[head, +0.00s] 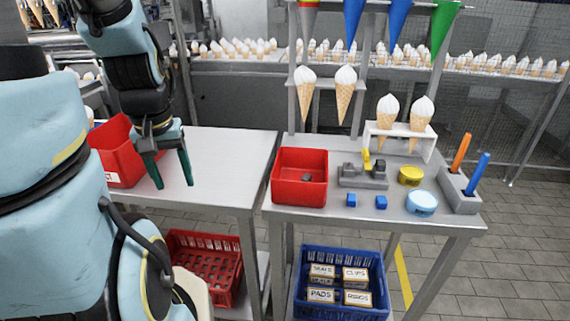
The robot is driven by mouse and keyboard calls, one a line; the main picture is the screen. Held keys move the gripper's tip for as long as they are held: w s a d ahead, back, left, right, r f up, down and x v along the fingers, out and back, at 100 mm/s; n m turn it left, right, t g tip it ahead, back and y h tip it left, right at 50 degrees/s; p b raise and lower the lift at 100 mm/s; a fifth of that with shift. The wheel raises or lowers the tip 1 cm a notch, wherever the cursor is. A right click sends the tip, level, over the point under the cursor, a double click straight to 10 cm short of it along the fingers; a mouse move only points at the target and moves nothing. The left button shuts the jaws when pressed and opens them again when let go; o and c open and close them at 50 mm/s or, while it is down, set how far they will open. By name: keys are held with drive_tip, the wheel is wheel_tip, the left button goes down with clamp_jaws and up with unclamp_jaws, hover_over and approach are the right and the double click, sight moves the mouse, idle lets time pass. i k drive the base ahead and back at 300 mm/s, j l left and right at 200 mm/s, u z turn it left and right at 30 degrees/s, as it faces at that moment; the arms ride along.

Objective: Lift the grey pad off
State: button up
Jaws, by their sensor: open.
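My gripper (174,184) hangs over the left table with its two green fingers apart and nothing between them. It is well to the left of the right table (300,215). On that table a grey fixture (363,182) with small grey blocks and an upright yellow piece (366,160) stands behind two blue cubes. A small dark grey piece (306,178) lies inside the red bin (285,200) left of the fixture. I cannot tell which grey part is the pad; the details are too small.
The left table (222,155) is mostly bare, with a red bin (118,165) at its left. Right of the fixture are a yellow disc (410,175), a pale blue round tin (421,203) and a holder (458,192) with orange and blue sticks. Cones stand in a white rack (428,146) behind.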

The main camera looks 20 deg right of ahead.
sight(380, 165)
drive_tip(key=l+u, duration=0.3)
drive_tip(key=u, duration=0.15)
drive_tip(key=k+l+u, duration=0.2)
drive_tip(key=u, duration=0.2)
drive_tip(key=k+l+u, duration=0.1)
drive_tip(key=k+l, duration=0.25)
drive_tip(key=l, duration=0.25)
drive_tip(key=k+l+u, duration=0.15)
drive_tip(key=k+l, duration=0.25)
drive_tip(key=l, duration=0.15)
drive_tip(key=k+l+u, duration=0.1)
drive_tip(key=k+l, duration=0.3)
drive_tip(key=l, duration=0.1)
